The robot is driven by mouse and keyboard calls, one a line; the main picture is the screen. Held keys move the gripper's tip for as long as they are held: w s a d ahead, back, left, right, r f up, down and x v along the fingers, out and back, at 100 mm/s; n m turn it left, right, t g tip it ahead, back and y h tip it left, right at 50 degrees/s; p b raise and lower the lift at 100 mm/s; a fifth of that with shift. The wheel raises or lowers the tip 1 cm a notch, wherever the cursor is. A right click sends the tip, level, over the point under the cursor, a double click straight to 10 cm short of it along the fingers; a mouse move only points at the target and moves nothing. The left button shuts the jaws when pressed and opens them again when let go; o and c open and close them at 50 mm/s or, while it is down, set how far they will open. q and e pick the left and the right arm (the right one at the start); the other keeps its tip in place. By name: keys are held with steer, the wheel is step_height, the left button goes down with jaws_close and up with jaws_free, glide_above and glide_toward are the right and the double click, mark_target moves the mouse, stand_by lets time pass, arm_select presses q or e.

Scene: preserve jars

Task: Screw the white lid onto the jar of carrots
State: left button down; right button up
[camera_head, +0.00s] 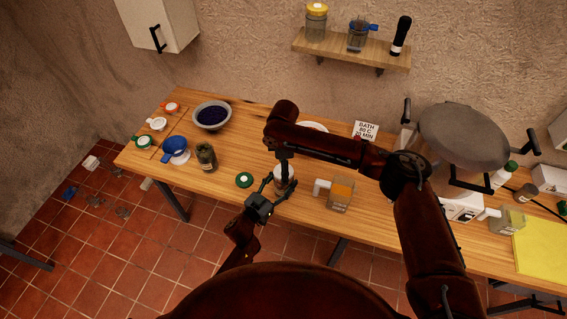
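A small jar (283,186) with a white top (284,171) stands near the front edge of the table, between my two grippers. I take it to be the carrot jar with the white lid, but its contents are too small and covered to tell. My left gripper (273,189) comes from the front, with its fingers around the jar's body, seemingly closed on it. My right gripper (284,163) points down right above the white top. Its fingertips are too small to tell whether they grip the lid.
A large grey-lidded pot (463,135) stands right.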

steer(key=shift+f, duration=0.15)
steer(key=c, duration=1.2)
steer(key=o, duration=1.4)
step_height(320, 180, up, 12)
